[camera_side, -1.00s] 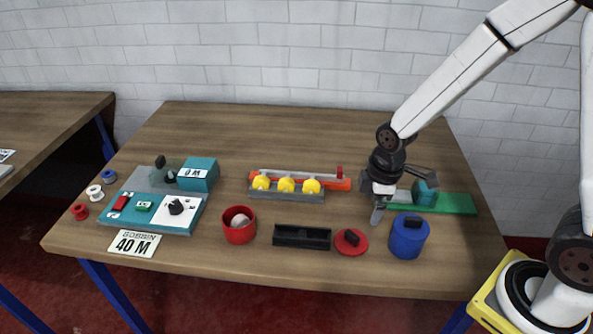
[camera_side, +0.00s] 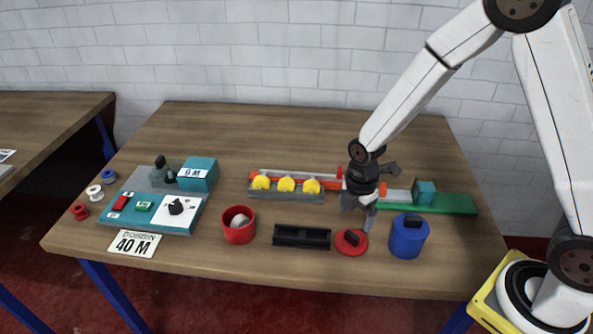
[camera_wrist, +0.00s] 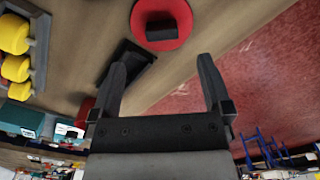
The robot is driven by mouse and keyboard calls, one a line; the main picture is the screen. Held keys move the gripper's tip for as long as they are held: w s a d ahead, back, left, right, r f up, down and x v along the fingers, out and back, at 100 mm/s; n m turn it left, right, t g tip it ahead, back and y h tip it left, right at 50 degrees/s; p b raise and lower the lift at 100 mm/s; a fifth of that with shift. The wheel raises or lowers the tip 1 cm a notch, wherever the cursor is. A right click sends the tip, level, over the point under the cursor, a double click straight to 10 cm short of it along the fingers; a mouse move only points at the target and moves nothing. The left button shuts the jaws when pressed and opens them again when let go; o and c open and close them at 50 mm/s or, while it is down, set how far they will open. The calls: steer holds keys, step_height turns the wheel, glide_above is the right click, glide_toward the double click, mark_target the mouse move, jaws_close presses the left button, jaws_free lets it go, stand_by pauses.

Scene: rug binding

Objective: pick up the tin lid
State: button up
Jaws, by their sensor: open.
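The tin lid, a red disc (camera_side: 343,248) with a black block-shaped handle, lies on the table near the front edge. In the wrist view the red lid (camera_wrist: 143,38) is at the top middle, beyond the fingertips, with its handle (camera_wrist: 160,33) facing me. My gripper (camera_side: 359,214) is open and empty, above and slightly behind the lid. Its two fingers (camera_wrist: 162,66) are spread apart in the wrist view, and the lid is not between them.
A blue tin (camera_side: 408,243) with a black handle on top stands close right of the lid. A black tray (camera_side: 302,243) lies just left, then an open red tin (camera_side: 239,233) with something whitish inside. A rack with yellow rollers (camera_side: 286,195) and a green strip (camera_side: 457,204) lie behind.

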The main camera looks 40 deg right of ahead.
mark_target(352, 234)
steer(key=shift+f, duration=0.9)
steer(key=shift+f, duration=0.15)
steer(key=shift+s+f, duration=0.1)
steer(key=shift+f, duration=2.35)
jaws_close()
